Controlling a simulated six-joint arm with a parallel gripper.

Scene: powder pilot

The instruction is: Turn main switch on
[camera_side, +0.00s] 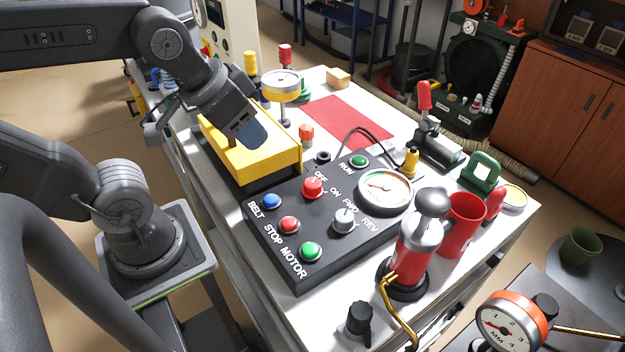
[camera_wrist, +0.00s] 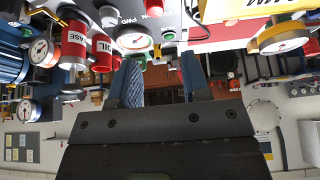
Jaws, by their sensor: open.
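The black control panel (camera_side: 270,222) lies on the white table. Its red main switch knob (camera_side: 313,187), between the OFF and ON labels, stands in the panel's upper middle; its pointer is too small to read surely. In the wrist view a red knob (camera_wrist: 153,7) at the top edge looks like this switch. My gripper (camera_side: 248,134) hangs above the yellow box, up and left of the switch and apart from it. In the wrist view its two blue fingers (camera_wrist: 163,78) are spread with nothing between them.
The panel also holds a grey FWD/REV knob (camera_side: 343,220), a blue button (camera_side: 271,201), a red button (camera_side: 289,225), green buttons (camera_side: 311,251) and a gauge (camera_side: 385,190). The yellow box (camera_side: 250,160) adjoins the panel. A red grease can (camera_side: 416,245) stands at its right.

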